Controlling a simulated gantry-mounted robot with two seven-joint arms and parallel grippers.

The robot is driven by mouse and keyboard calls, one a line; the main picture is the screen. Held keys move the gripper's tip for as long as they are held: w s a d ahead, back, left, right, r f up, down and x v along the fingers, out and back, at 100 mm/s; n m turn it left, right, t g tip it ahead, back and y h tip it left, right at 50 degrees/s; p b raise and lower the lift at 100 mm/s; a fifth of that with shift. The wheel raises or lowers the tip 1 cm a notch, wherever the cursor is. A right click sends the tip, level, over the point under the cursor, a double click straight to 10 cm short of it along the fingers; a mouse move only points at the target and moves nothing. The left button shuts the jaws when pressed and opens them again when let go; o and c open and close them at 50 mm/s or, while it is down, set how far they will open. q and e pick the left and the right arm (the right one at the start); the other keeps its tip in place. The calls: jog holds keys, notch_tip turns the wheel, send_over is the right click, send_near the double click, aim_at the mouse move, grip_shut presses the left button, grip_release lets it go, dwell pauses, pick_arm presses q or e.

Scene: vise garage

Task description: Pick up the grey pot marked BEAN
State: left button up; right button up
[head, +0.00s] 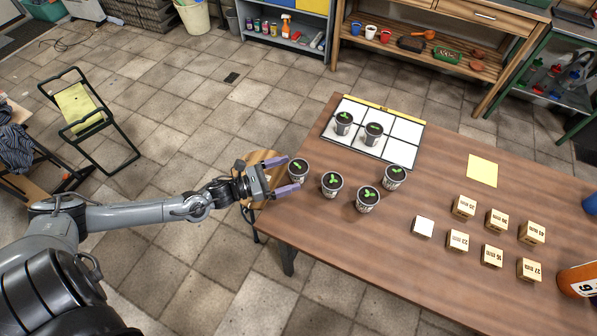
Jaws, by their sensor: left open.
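Several grey pots with dark soil and green seedlings stand upright on the brown table. Their markings are too small to read, so I cannot tell which is marked BEAN. The leftmost pot (298,171) stands near the table's left edge. Three more stand to its right: one pot (331,185), a nearer pot (367,201) and a pot farther right (393,178). Two others, a left pot (343,124) and a right pot (373,134), stand on the white grid board (401,133). My left gripper (289,174) is open, its purple fingers pointing at the leftmost pot, close to it. Contact is unclear.
A yellow sheet (482,170) lies on the table, with several wooden blocks (464,207) and a white block (423,227) nearer. An orange container (578,281) stands at the right. A round wooden stool (262,158) is beside the table's left end. Clear tabletop lies in front of the pots.

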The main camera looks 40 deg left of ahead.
aim_at(308, 165)
pick_arm(q)
jog(key=shift+r+p+x, duration=0.15)
jog(key=shift+p+x, duration=0.05)
jog(key=shift+x, duration=1.05)
jog(key=shift+r+p+x, duration=0.15)
jog(key=shift+x, duration=1.15)
jog(key=shift+w+d+f, duration=0.1)
jog(key=shift+w, duration=0.5)
jog(key=c, duration=1.2)
